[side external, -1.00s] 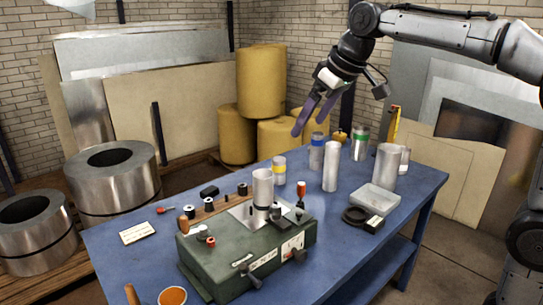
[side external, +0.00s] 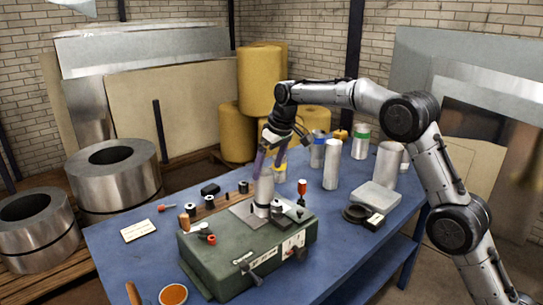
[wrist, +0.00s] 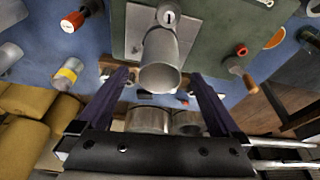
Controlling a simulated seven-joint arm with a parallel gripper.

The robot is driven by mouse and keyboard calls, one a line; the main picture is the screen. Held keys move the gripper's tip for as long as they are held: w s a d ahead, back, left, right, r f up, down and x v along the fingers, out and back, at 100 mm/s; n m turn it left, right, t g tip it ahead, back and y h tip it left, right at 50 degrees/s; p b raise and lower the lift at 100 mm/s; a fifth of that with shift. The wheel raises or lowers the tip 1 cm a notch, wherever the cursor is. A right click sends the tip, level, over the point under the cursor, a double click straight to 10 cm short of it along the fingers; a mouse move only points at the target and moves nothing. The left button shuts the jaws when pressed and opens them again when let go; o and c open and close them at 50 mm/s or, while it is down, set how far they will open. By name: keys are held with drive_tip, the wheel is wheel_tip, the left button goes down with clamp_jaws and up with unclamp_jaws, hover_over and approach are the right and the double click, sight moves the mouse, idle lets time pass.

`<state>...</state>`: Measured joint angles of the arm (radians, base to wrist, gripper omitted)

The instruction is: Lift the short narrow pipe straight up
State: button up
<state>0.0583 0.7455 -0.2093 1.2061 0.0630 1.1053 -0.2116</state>
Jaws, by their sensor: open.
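The short narrow pipe (side external: 264,190) is a plain grey metal tube standing upright on the plate on top of the green machine (side external: 232,252). In the wrist view the pipe (wrist: 160,62) shows its open rim between the fingertips, with a gap on each side. My gripper (side external: 267,168) is over the pipe's top, open, with its purple fingers pointing down. In the wrist view my gripper (wrist: 160,76) holds nothing. The fingers hide part of the pipe's upper end in the side view, so I cannot tell how far down they reach.
A red-topped tool (side external: 301,188) stands close right of the pipe. A yellow-banded can (side external: 280,172), a tall plain pipe (side external: 331,165) and a wide pipe (side external: 388,166) stand behind and to the right. The blue table's (side external: 140,262) front left is mostly clear.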

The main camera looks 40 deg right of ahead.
sight(262, 190)
drive_tip(key=x, duration=0.9)
drive_tip(key=shift+w+a+f, duration=0.1)
drive_tip(key=shift+f, duration=0.2)
drive_tip(key=shift+c, duration=0.3)
drive_tip(key=c, duration=1.4)
drive_tip(key=shift+r, duration=4.2)
drive_tip(key=shift+c, duration=0.2)
clamp_jaws()
drive_tip(key=shift+r, duration=0.65)
